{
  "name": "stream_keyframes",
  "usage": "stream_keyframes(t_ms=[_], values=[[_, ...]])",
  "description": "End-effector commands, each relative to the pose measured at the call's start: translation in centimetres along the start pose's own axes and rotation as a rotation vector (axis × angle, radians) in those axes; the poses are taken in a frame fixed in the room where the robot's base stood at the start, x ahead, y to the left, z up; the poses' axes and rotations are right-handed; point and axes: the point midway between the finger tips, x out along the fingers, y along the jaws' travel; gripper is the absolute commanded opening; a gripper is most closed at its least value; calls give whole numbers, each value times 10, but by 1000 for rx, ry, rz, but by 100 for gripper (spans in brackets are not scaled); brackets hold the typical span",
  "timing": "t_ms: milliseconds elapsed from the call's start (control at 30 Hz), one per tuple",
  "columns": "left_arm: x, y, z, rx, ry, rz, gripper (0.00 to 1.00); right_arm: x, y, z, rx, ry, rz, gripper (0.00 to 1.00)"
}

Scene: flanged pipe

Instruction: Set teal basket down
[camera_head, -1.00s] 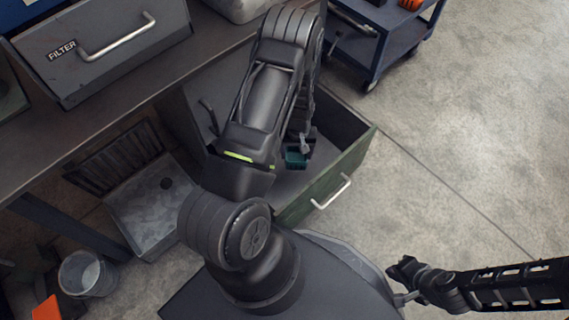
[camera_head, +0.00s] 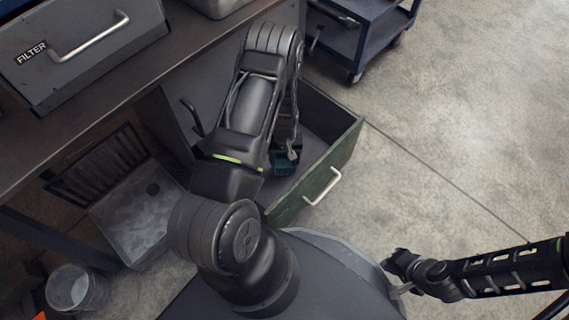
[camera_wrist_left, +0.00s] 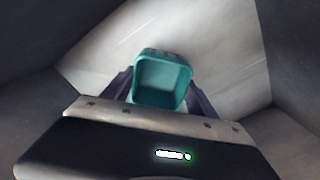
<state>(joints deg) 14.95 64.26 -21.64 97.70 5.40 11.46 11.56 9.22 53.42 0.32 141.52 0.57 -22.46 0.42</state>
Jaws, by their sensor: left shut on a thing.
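The teal basket (camera_head: 284,164) is a small open box inside the open green drawer (camera_head: 335,160). In the left wrist view the basket (camera_wrist_left: 163,82) looks empty and sits between the two fingers of my left gripper (camera_wrist_left: 160,88). My left gripper (camera_head: 290,150) is shut on the basket, with the drawer's grey floor beyond it. I cannot tell whether the basket touches that floor. My right gripper (camera_head: 395,268) is at the lower right, away from the drawer; whether it is open or shut is unclear.
The drawer walls stand close around my left gripper. A grey workbench (camera_head: 120,75) with a FILTER drawer (camera_head: 80,45) is at upper left. A metal bucket (camera_head: 78,288) stands at lower left, and a blue cart (camera_head: 365,35) at the top. Open concrete floor lies right.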

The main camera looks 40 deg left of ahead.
Motion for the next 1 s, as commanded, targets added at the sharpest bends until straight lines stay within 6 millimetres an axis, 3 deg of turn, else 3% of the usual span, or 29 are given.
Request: stream_keyframes(t_ms=[300,700,733,1000], values=[[38,0,0,0,0,-1,21,19,6,-1,1,8,0,0],[42,0,0,0,0,0,21,21,7,-2,1,11,0,0],[40,0,0,0,0,0,69,20,6,-2,1,11,0,0],[40,0,0,0,0,0,89,20,6,-2,1,11,0,0]])
